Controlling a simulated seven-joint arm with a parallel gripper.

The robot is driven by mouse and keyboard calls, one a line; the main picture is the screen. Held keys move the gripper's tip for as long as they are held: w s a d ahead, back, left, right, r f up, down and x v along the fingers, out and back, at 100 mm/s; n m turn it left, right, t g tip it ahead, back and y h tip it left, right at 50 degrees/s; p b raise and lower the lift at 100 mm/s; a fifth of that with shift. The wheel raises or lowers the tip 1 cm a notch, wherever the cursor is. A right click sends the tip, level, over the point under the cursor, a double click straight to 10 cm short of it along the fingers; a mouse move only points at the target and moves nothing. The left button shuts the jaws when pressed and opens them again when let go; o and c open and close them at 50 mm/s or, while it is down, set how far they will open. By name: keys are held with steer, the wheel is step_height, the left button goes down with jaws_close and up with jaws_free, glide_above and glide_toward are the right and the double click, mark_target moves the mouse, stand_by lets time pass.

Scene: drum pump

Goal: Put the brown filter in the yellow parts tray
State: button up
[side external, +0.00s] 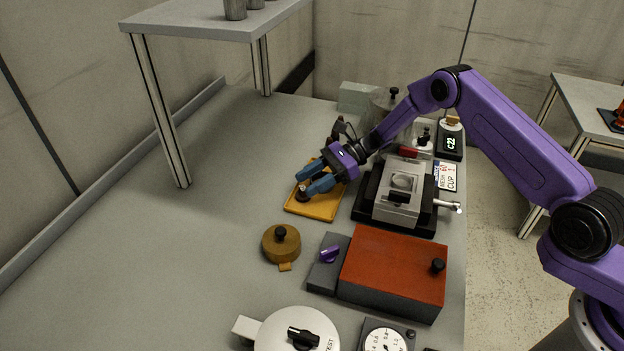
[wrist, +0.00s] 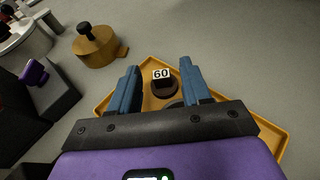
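The yellow parts tray (side external: 325,211) lies flat on the bench; it also shows in the wrist view (wrist: 268,133). A small dark brown round piece with a white "60" tag, which looks like the brown filter (wrist: 164,90), sits inside the tray. In the side view the filter (side external: 302,196) is a small dark shape near the tray's left part, beside a fingertip. My gripper (side external: 304,181) is just above the tray, pointing down and left. In the wrist view my gripper (wrist: 160,72) has its blue fingers apart, with visible gaps on both sides of the filter. A grey round part in the tray is mostly hidden.
A mustard round pot (side external: 281,244) with a black knob stands in front of the tray. A red-topped box (side external: 392,270) and a grey machine on a black base (side external: 398,205) stand to the right. The bench left of the tray is clear.

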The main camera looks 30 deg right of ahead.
steer(key=shift+r, duration=0.2)
steer(key=v, duration=0.7)
steer(key=shift+d+r, duration=0.25)
steer(key=shift+r, duration=0.2)
